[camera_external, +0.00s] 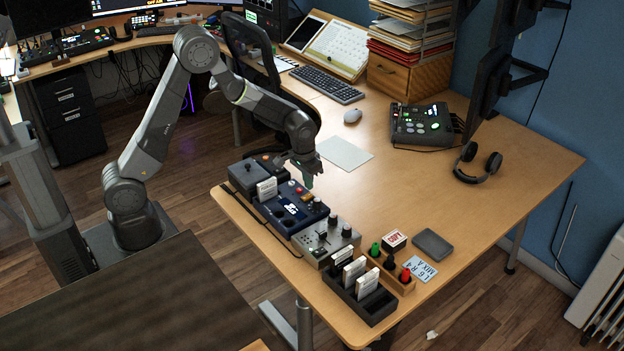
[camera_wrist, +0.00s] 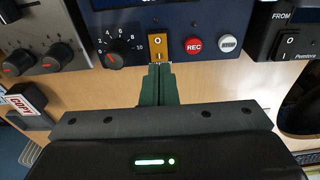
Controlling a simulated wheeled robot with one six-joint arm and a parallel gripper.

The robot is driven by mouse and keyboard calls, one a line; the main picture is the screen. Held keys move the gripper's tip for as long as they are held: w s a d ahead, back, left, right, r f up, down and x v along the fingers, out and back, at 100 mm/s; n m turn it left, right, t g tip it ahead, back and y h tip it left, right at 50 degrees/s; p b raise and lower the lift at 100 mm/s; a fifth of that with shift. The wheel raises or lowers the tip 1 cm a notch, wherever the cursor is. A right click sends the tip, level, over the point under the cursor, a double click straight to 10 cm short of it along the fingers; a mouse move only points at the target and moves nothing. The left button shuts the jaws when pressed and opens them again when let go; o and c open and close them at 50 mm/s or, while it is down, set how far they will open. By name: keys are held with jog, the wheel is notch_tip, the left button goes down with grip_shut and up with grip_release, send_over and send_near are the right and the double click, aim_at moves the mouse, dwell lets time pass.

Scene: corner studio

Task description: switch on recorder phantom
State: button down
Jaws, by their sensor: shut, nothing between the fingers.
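The dark blue recorder (camera_external: 285,212) sits on the desk in the external view. In the wrist view its blue panel (camera_wrist: 205,20) shows an amber rocker switch (camera_wrist: 158,47) marked O and I, with a numbered black knob (camera_wrist: 118,53) to the left and a red REC button (camera_wrist: 193,46) and a white button (camera_wrist: 226,44) to the right. My gripper (camera_wrist: 158,72) is shut and empty, its green fingertips at the rocker's lower edge; I cannot tell whether they touch. In the external view my gripper (camera_external: 309,182) is over the recorder.
A card rack (camera_external: 375,309) stands near the desk's front edge. The desk's right middle (camera_external: 440,205) is clear.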

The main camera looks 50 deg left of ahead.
aim_at(309, 194)
jog(key=shift+w+f, duration=0.15)
jog(key=shift+f, duration=1.2)
jog(key=shift+f, duration=0.2)
jog(key=shift+s+r+b, duration=0.2)
jog(key=shift+s+b, duration=0.1)
jog(key=shift+s, duration=0.45)
